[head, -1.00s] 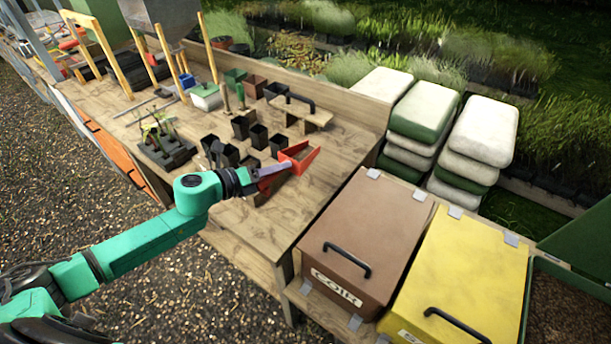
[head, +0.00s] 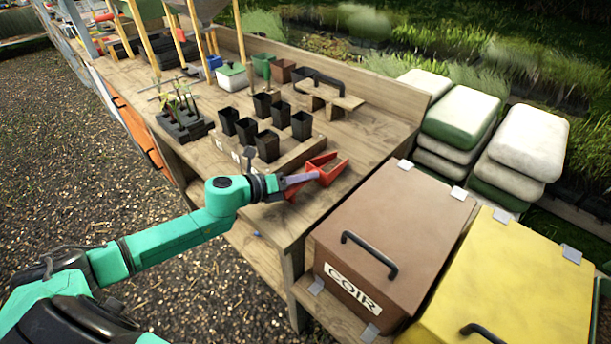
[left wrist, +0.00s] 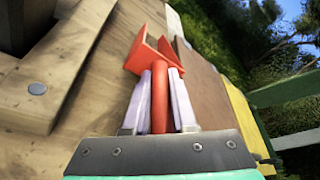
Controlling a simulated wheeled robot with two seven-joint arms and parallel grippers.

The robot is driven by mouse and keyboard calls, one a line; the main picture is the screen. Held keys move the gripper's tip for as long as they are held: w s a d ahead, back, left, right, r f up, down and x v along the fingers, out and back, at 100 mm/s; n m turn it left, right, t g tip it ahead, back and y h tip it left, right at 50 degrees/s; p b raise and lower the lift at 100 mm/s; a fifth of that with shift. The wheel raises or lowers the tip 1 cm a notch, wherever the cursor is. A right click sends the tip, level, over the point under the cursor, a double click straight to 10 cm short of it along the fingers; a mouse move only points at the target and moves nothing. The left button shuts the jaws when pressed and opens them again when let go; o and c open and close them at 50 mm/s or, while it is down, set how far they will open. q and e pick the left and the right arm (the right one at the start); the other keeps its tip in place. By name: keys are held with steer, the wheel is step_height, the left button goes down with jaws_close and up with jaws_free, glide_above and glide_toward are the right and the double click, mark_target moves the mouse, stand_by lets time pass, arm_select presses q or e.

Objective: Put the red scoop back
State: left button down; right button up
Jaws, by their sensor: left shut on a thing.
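The red scoop (head: 325,170) is held over the near right part of the wooden bench, its open bowl pointing right and away from my arm. It also shows in the left wrist view (left wrist: 148,57), with its handle running back between the fingers. My left gripper (head: 298,179) is shut on the scoop's handle; its two pale fingers show on both sides of the handle in the left wrist view (left wrist: 160,98). Whether the scoop touches the bench top is hard to tell. My right gripper is not in view.
Several black pots (head: 267,146) stand on a low wooden tray left of the scoop. A brown lidded COIR box (head: 400,215) and a yellow box (head: 520,275) stand at the right. Bare bench top (head: 375,140) lies beyond the scoop.

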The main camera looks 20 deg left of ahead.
arm_select(q)
steer(key=shift+f, duration=0.2)
steer(key=shift+f+b, duration=0.45)
steer(key=shift+f, duration=0.1)
steer(key=c, duration=0.6)
jaws_free()
steer(key=shift+c, duration=0.2)
